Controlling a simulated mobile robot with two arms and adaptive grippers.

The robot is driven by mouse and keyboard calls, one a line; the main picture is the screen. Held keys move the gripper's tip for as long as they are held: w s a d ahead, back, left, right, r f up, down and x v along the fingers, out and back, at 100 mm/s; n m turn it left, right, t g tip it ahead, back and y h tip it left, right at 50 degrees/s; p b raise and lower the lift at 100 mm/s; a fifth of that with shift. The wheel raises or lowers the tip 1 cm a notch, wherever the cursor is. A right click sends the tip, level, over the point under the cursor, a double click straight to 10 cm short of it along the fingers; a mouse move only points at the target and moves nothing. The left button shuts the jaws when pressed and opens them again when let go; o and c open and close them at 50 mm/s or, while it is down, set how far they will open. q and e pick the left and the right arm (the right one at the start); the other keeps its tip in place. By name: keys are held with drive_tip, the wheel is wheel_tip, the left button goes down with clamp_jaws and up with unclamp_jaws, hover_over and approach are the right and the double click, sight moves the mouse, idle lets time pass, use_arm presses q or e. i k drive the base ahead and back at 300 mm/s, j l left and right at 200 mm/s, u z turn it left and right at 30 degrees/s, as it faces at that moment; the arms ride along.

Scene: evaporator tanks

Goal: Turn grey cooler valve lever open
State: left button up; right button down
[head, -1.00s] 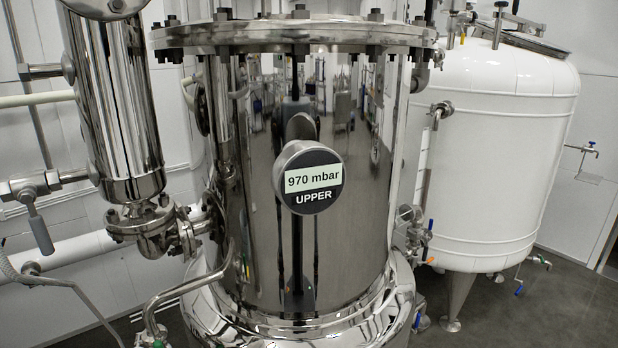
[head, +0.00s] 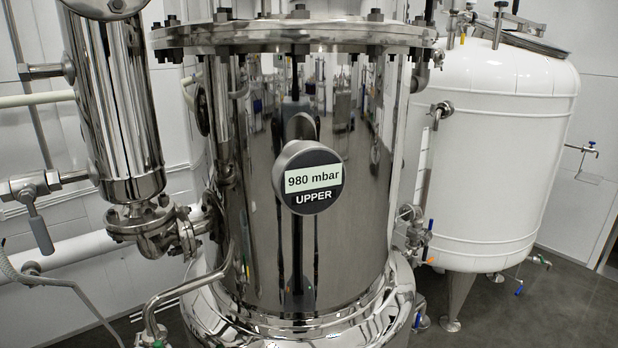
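A grey lever (head: 41,233) hangs down from a pipe fitting at the far left of the head view, beside the tall polished steel cylinder (head: 118,105). I cannot tell for sure that it is the cooler valve lever. Neither of my grippers is in view. Nothing is touching the lever.
A polished steel tank (head: 250,220) fills the middle, with a round gauge (head: 307,177) on it reading 980 mbar, UPPER. A white tank (head: 495,150) stands at the right on legs. Pipes (head: 75,252) run along the left wall. Grey floor (head: 570,305) shows clear at lower right.

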sight(27, 196)
drive_tip(key=j+u, duration=0.15)
drive_tip(key=u, duration=1.1)
